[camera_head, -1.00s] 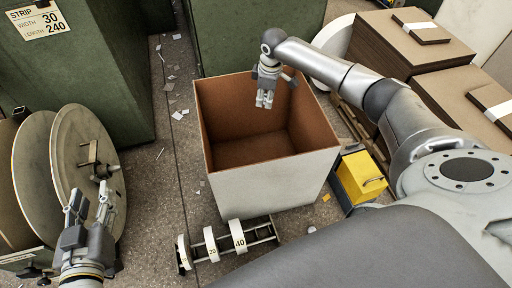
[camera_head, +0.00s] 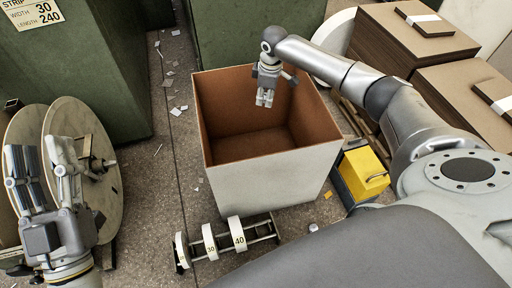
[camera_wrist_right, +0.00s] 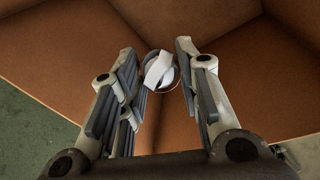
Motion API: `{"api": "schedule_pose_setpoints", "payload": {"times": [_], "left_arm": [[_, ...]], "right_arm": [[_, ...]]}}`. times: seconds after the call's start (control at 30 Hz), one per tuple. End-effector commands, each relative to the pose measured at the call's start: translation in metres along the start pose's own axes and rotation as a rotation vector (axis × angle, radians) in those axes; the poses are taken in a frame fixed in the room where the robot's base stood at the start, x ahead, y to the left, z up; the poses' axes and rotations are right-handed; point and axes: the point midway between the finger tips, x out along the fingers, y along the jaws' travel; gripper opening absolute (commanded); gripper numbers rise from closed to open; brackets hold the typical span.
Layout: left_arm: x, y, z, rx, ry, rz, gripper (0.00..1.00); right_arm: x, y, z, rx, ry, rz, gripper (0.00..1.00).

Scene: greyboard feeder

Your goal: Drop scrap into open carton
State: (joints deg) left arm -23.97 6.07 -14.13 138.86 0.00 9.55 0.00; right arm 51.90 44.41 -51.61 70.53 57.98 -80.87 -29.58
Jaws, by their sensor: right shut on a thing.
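The open carton (camera_head: 272,175) stands on the floor in the middle of the head view, white outside and brown inside. My right gripper (camera_head: 265,98) hangs over its opening, fingers pointing down. In the right wrist view my right gripper (camera_wrist_right: 162,72) is shut on a small curled white scrap (camera_wrist_right: 158,68), with the carton's brown inside (camera_wrist_right: 230,60) behind it. The scrap is too small to make out in the head view. My left gripper (camera_head: 38,158) is open and empty at the far left, in front of the large discs.
Pale round discs (camera_head: 108,200) stand at the left. A rack with numbered white rolls (camera_head: 210,242) lies in front of the carton. A yellow box (camera_head: 362,177) is at its right. Board stacks (camera_head: 415,40) stand at the back right; green cabinets (camera_head: 255,30) are behind. Paper bits litter the floor.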

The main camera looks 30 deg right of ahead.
Motion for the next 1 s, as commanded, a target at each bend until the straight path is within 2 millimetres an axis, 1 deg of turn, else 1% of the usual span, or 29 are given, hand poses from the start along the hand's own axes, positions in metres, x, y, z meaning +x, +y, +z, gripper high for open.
{"api": "schedule_pose_setpoints", "payload": {"times": [0.1, 0.2, 0.47, 0.5, 0.67, 0.7, 1.0], "left_arm": [[-0.0006, 0.001, -0.0076, -0.002, 0.045, 0.002, 0.4], [-0.0006, 0.0013, -0.0112, -0.003, 0.063, 0.003, 0.4], [-0.0006, 0.0015, -0.0128, -0.003, 0.07, 0.003, 0.4], [-0.0006, 0.0014, -0.0127, -0.003, 0.07, 0.003, 0.4], [-0.0006, 0.0014, -0.0126, -0.003, 0.069, 0.003, 0.4], [-0.0006, 0.0014, -0.0125, -0.003, 0.069, 0.003, 0.4], [-0.0005, 0.0016, -0.0122, -0.004, 0.067, 0.003, 0.4]], "right_arm": [[0.0019, -0.0002, 0.0002, 0.0, 0.0, 0.0, 0.24], [0.0021, -0.0002, 0.0002, 0.0, 0.0, 0.0, 0.24], [0.002, -0.0002, 0.0002, 0.0, 0.0, 0.0, 0.24], [0.002, -0.0002, 0.0002, 0.0, 0.0, 0.0, 0.34], [0.0021, -0.0002, 0.0002, 0.0, 0.0, 0.0, 0.54], [0.0021, -0.0002, 0.0002, 0.0, 0.0, 0.0, 0.56], [0.001, -0.0002, 0.0001, 0.0, 0.0, 0.0, 0.56]]}}
